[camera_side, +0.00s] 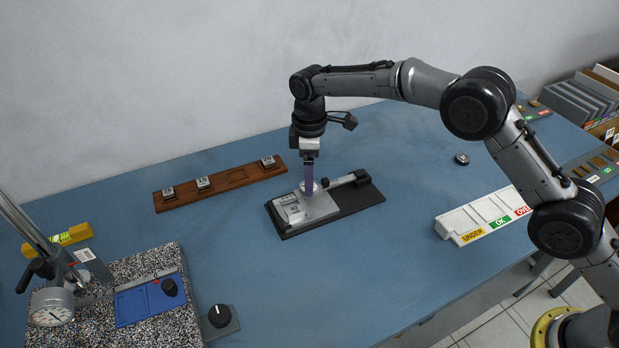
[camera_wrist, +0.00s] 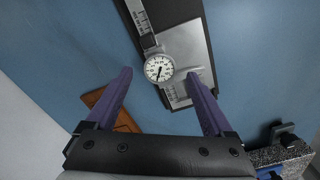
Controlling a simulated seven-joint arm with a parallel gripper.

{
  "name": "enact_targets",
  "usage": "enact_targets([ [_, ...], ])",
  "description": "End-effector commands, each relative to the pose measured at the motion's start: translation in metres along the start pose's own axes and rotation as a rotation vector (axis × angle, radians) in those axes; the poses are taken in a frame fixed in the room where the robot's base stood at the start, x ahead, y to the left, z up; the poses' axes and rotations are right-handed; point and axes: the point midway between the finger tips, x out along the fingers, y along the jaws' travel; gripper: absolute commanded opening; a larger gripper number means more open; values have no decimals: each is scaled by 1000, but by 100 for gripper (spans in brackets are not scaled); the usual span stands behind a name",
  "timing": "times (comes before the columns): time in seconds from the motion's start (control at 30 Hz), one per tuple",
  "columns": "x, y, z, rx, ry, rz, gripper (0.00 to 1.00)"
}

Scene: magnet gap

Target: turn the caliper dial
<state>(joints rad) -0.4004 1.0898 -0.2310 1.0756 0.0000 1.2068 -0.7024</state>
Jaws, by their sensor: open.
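The caliper dial (camera_wrist: 158,68) is a round white face with dark marks and a needle, on the caliper's metal beam (camera_wrist: 141,18). In the side view the caliper (camera_side: 345,180) lies on a black base (camera_side: 352,201), with its dial partly hidden behind my gripper (camera_side: 309,180). My gripper points down over the dial. In the wrist view my gripper's (camera_wrist: 159,75) two purple fingers are spread apart, with the dial between their tips in the picture. I cannot tell whether they touch it.
A brown wooden rack (camera_side: 218,188) with small blocks lies behind left. A speckled plate (camera_side: 150,300) with a gauge stand is front left. A labelled white tray (camera_side: 484,217) is right. Blue table between is clear.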

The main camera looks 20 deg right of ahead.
Motion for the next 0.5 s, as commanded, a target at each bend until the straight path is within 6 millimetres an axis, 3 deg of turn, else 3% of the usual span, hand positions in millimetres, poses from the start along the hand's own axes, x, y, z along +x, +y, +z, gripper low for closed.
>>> enact_targets([
  [0.2,16,0,0,0,-1,0,86],
  [0.5,17,0,0,0,0,0,85],
])
